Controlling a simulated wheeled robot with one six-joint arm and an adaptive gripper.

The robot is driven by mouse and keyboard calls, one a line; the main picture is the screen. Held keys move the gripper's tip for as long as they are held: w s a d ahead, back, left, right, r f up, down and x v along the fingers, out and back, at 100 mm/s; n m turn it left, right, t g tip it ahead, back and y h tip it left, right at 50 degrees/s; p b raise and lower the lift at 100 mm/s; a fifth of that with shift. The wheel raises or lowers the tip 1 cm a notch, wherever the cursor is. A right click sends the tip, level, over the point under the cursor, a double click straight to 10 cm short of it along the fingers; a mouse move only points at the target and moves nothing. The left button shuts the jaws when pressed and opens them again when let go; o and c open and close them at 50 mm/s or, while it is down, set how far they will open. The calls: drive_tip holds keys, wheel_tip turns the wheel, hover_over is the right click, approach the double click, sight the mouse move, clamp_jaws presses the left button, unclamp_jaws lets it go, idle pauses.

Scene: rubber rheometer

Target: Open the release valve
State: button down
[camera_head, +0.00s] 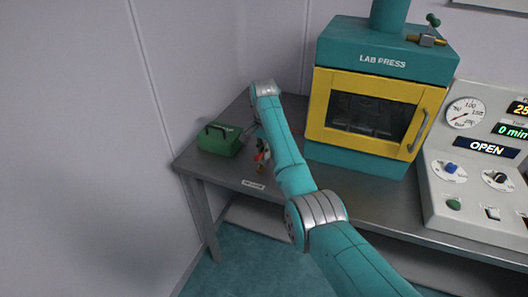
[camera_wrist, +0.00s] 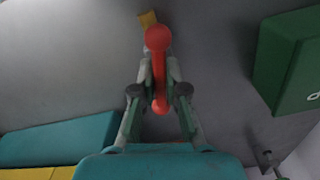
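A red lever with a ball end (camera_wrist: 159,42) shows in the wrist view, with a small yellow brass-coloured piece (camera_wrist: 148,19) just beyond it. I take this lever to be the release valve's handle. My gripper (camera_wrist: 160,72) has its fingers drawn in close on both sides of the lever's shaft and appears shut on it. In the head view the red lever (camera_head: 262,157) is small, near the bench's left front, and partly hidden by my arm. My gripper (camera_head: 262,143) is mostly hidden there too.
A green box with a dark handle (camera_head: 219,140) stands left of the lever. The lab press (camera_head: 363,105) with its yellow door stands to the right, and a control panel (camera_head: 480,165) reading OPEN is beyond it. A small label (camera_head: 253,185) is on the bench's front edge.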

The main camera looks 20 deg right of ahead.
drive_tip(key=shift+n, duration=1.6)
drive_tip(key=c, duration=1.2)
unclamp_jaws()
drive_tip(key=shift+r, duration=3.75)
drive_tip(key=shift+a, duration=0.1)
